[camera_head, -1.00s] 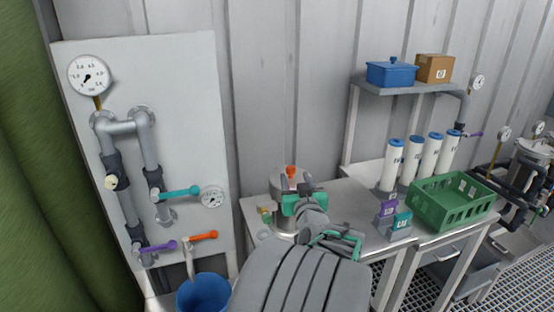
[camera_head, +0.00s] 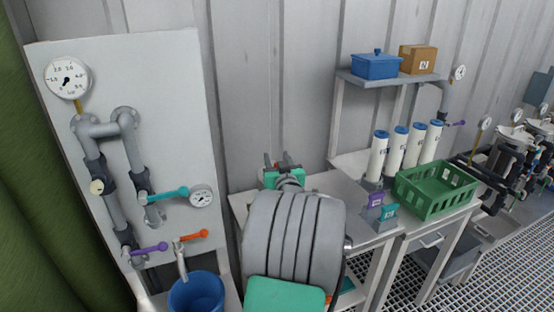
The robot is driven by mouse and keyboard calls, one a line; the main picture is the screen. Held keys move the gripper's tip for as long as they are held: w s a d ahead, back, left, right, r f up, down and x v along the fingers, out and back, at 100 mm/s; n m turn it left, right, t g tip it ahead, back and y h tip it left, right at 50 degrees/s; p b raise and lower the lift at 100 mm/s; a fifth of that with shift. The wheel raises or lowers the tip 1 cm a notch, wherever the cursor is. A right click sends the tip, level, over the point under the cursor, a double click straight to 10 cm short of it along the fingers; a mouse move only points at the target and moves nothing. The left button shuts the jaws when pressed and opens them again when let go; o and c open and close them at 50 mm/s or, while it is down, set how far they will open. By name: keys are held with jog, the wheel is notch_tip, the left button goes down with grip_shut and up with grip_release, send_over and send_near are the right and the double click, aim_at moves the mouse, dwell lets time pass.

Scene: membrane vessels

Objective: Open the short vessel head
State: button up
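The short vessel, a metal pot with an orange knob on its head in the earlier view, is now hidden behind my arm, so I cannot see whether its head is open or closed. My gripper (camera_head: 281,161) shows only in part above my large grey arm links. It is over the left part of the metal table (camera_head: 341,188), where the vessel stood. Its green and dark parts show, but its fingertips and anything between them are not clear.
On the right stand several white cartridges with blue caps (camera_head: 379,152), purple (camera_head: 375,203) and teal (camera_head: 389,214) tags and a green crate (camera_head: 435,189). A shelf (camera_head: 388,80) holds a blue box (camera_head: 376,65) and a cardboard box (camera_head: 418,60). A pipe panel (camera_head: 180,110) and blue bucket (camera_head: 196,294) are left.

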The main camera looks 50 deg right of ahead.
grip_shut()
dwell(1.2)
